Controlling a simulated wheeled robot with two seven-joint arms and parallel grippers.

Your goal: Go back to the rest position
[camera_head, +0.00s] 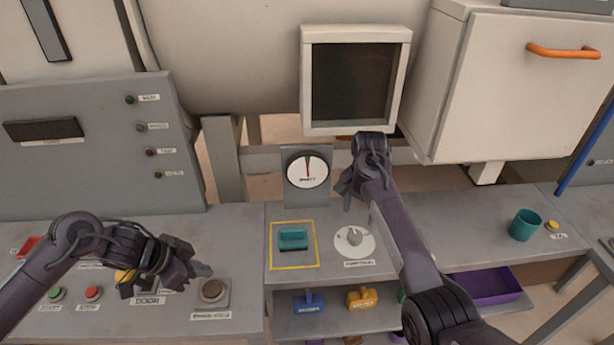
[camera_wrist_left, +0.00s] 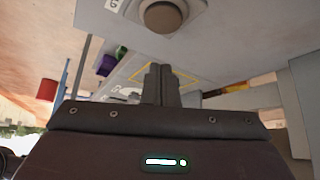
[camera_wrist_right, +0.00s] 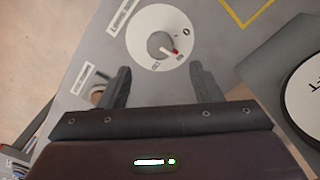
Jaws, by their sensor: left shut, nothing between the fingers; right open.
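My left gripper (camera_head: 200,270) is shut and empty above the left console, just left of and above a round brown button (camera_head: 213,290). In the left wrist view its fingers (camera_wrist_left: 160,85) are together, with the brown button (camera_wrist_left: 163,15) beyond them. My right gripper (camera_head: 347,190) is open and empty above the counter, close to the rotary knob (camera_head: 355,236) on its white dial. In the right wrist view its two fingers (camera_wrist_right: 160,85) are apart, and the knob (camera_wrist_right: 162,45) shows beyond the gap, not held.
A teal block (camera_head: 292,238) lies inside a yellow square outline. A gauge (camera_head: 307,169) stands behind it. Blue and yellow pieces sit on the shelf below. A teal cup (camera_head: 525,225) stands at the right, near a purple tray (camera_head: 488,287).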

